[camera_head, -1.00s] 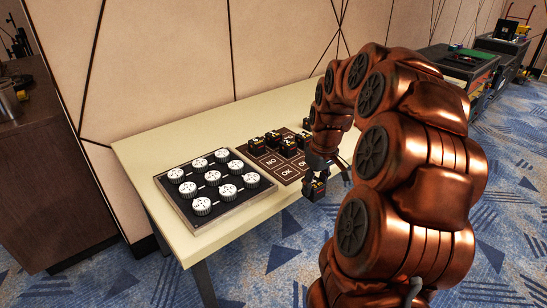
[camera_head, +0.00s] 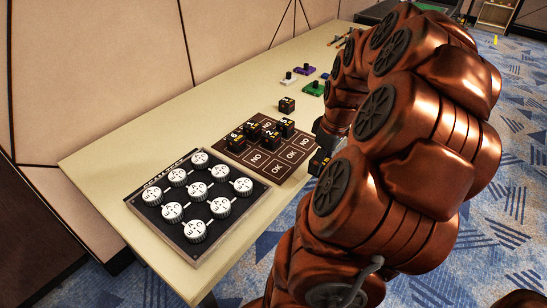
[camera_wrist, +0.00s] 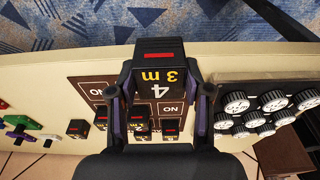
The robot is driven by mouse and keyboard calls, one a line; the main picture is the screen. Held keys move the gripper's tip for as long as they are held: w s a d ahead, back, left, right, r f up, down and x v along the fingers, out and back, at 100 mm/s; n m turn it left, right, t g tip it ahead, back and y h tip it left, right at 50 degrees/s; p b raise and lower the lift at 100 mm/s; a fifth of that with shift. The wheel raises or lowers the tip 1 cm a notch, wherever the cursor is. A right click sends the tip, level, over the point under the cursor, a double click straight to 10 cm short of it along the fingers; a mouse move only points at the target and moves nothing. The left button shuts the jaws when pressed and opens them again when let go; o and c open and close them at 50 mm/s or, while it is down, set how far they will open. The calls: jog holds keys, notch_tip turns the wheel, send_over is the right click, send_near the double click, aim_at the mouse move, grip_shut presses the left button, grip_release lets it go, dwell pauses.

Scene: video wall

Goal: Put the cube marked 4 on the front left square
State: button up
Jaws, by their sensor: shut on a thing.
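The cube marked 4 (camera_wrist: 159,54) is black with a yellow 4, "3 m" and a red stripe. My gripper (camera_wrist: 160,88) is shut on it, one finger on each side. In the head view the held cube (camera_head: 317,163) is at the table's front edge, right of the board, partly hidden by my arm. The brown board (camera_head: 255,159) has squares marked NO and OK. Several black cubes stand on its back part, such as one (camera_head: 270,138). The front squares that show are bare. In the wrist view the held cube covers part of the board (camera_wrist: 92,88).
A panel of white round knobs (camera_head: 153,193) lies left of the board. A lone black cube (camera_head: 287,104) stands behind the board. Green (camera_head: 313,88) and purple (camera_head: 304,70) pieces lie farther along the table (camera_head: 215,110). The wall runs along the back.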

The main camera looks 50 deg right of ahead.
jog(key=w+a, duration=0.1)
jog(key=w, duration=0.3)
jog(key=w+a+p, duration=0.1)
jog(key=w, duration=0.3)
jog(key=w+a+f, duration=0.1)
jog(key=w, duration=0.3)
jog(key=shift+w, duration=0.25)
jog(key=shift+w+f, duration=0.25)
jog(key=shift+f, duration=0.05)
jog(key=shift+f+p, duration=0.45)
jog(key=shift+f, duration=1.1)
jog(key=shift+f, duration=0.15)
jog(key=o, duration=1.2)
